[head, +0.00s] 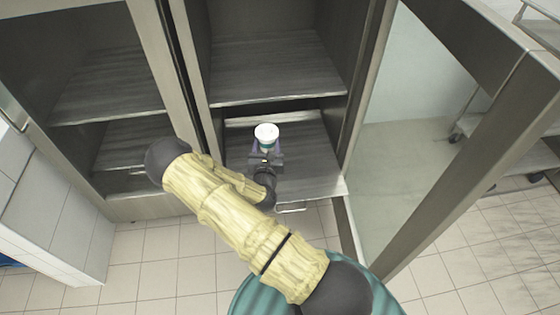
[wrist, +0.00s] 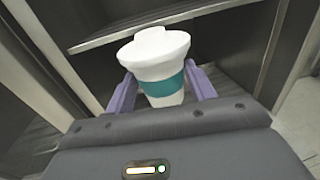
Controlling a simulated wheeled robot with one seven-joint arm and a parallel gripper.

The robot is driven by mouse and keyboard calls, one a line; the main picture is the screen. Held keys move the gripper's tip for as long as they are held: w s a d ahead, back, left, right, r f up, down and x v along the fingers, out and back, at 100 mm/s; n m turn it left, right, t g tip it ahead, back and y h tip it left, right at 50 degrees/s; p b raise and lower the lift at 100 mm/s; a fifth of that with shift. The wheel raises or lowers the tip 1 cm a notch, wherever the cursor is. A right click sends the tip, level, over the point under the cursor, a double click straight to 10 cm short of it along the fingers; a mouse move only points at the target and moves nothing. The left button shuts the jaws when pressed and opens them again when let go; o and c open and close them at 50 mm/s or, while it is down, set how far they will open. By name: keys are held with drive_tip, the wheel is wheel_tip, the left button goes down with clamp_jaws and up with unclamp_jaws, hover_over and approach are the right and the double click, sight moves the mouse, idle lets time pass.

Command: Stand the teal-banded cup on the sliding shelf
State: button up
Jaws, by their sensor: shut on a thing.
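The teal-banded cup (head: 266,131) is white with a wide rim and a teal band. It is between the fingers of my gripper (head: 266,152), which is shut on it. In the wrist view the cup (wrist: 160,58) stands roughly upright, with the purple fingers of my gripper (wrist: 156,92) on both sides of its band. The sliding shelf (head: 312,165) is pulled out at the bottom of the open cabinet bay, with a handle at its front. The cup is over this shelf in the head view. I cannot tell whether its base touches the shelf.
A fixed shelf (head: 275,68) spans the bay above and behind the cup. A glass-panelled door (head: 420,130) stands open at the right. Another shelved bay (head: 110,85) is at the left. The sliding shelf around the cup looks bare.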

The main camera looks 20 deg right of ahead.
drive_tip(key=w+d+f+m+g+h+b, duration=0.1)
drive_tip(key=d+f+b, duration=0.2)
drive_tip(key=f+b, duration=0.3)
drive_tip(key=w+d+f+m+g+h+b, duration=0.1)
drive_tip(key=d+f+b, duration=0.3)
drive_tip(key=b, duration=0.9)
wheel_tip(320, 180, down, 4)
drive_tip(key=shift+w+d+r+m+h, duration=0.2)
drive_tip(key=shift+w+m+h, duration=0.1)
drive_tip(key=shift+h, duration=0.5)
wheel_tip(320, 180, down, 6)
drive_tip(key=b, duration=0.2)
drive_tip(key=shift+f+b, duration=0.1)
drive_tip(key=shift+b, duration=0.25)
drive_tip(key=shift+f+b, duration=0.75)
drive_tip(key=shift+f, duration=1.1)
drive_tip(key=shift+f, duration=0.2)
